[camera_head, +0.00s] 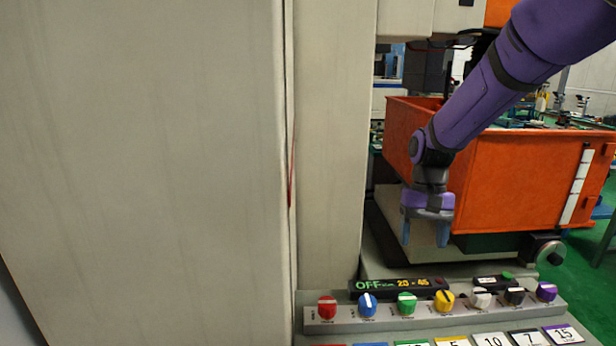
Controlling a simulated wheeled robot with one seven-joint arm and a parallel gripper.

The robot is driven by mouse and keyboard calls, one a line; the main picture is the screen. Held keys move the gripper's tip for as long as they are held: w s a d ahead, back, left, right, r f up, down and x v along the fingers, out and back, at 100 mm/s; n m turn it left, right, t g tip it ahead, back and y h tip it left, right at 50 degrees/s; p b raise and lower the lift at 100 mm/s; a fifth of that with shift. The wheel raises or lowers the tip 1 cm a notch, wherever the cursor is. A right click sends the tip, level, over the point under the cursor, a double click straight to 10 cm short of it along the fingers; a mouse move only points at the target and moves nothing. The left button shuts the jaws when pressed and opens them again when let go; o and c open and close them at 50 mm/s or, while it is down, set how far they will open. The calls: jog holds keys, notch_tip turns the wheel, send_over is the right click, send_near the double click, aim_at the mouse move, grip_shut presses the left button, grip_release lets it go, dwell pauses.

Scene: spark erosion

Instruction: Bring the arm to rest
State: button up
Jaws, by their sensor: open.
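My purple arm reaches in from the upper right of the head view and points down and to the left. My gripper (427,232) hangs at its end with its two bluish fingers apart and nothing seen between them. It is in front of the orange tank (520,185) and above the control panel, apart from the knobs. Whether the fingers touch the machine base behind them, I cannot tell.
A control panel (335,322) with several coloured knobs and a small lit display (400,285) lies below my gripper. A large grey cabinet (140,160) fills the left. A handwheel (548,252) stands at the right, beside green floor (585,275).

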jog(key=s+d+r+t, duration=0.1)
jog(key=s+r+t, duration=0.2)
jog(key=s+r, duration=0.2)
jog(key=s+d+r+n+t, duration=0.1)
jog(key=s+r, duration=0.3)
jog(key=s, duration=0.6)
jog(key=s+d+r+t, duration=0.3)
jog(key=s+r+t, duration=0.1)
jog(key=s, duration=0.4)
jog(key=shift+s+r+n+t+h, duration=0.2)
jog(key=shift+r+n+t+h, duration=0.15)
jog(key=shift+r, duration=0.45)
jog(key=shift+w, duration=0.1)
dwell(0.5)
